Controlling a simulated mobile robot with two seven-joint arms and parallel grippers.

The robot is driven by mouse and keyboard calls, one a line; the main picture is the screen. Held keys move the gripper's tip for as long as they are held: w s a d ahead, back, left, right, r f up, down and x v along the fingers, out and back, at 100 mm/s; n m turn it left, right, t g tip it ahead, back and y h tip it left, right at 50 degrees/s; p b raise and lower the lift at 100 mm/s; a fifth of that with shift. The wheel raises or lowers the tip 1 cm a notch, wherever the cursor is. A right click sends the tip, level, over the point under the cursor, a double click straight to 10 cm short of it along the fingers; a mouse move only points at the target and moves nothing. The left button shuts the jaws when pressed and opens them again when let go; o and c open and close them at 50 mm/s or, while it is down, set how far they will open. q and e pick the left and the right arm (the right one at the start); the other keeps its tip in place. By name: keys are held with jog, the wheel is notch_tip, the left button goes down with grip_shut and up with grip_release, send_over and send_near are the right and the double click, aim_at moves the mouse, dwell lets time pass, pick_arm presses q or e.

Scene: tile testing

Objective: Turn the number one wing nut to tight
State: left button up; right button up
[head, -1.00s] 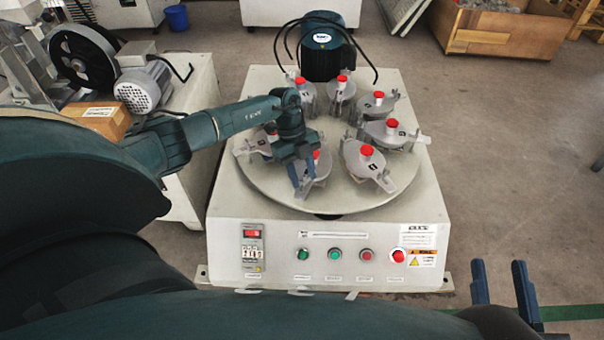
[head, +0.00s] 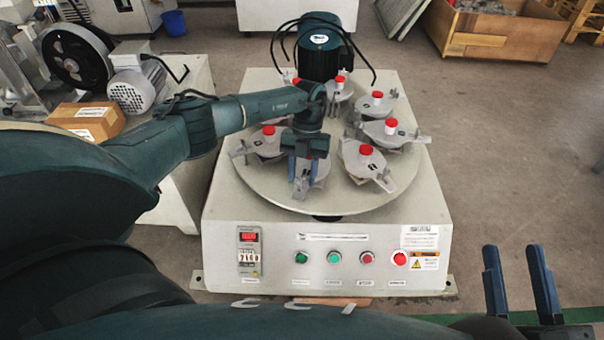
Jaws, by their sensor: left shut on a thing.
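My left gripper (head: 303,179) is over the front jar (head: 319,181) on the round turntable (head: 262,191), pointing down at its front side. It is shut on a wing nut there, which the fingers mostly hide. That jar's red knob and number are hidden behind the wrist. Several similar grey jars with red knobs and clamp arms stand around the turntable, such as one at the right front (head: 365,163) and one at the left (head: 266,143). Their number labels are too small to read surely. My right gripper (head: 521,286) is open and empty, low at the right.
The machine's front panel (head: 324,275) has a red display and several buttons. A dark motor (head: 321,50) with black cables stands at the back. A cardboard box (head: 87,121) and a grey motor (head: 138,88) are on the left bench. The floor on the right is clear.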

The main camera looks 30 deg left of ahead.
pick_arm(q)
jog(key=shift+m, duration=0.4)
pick_arm(e)
jog(key=shift+w+d, duration=0.1)
jog(key=shift+w, duration=0.1)
pick_arm(q)
jog(key=o, duration=1)
jog(key=shift+w+r, duration=0.1)
jog(key=shift+r, duration=0.25)
jog(key=p+v, duration=0.2)
jog(key=v, duration=1)
jog(key=shift+d+r+p, duration=0.15)
jog(key=shift+r+p, duration=0.1)
jog(key=shift+p, duration=0.1)
pick_arm(e)
jog(key=shift+s+f+g+h, duration=0.3)
jog(key=shift+f+h, duration=0.2)
jog(key=shift+f, duration=0.15)
jog(key=shift+r, duration=0.1)
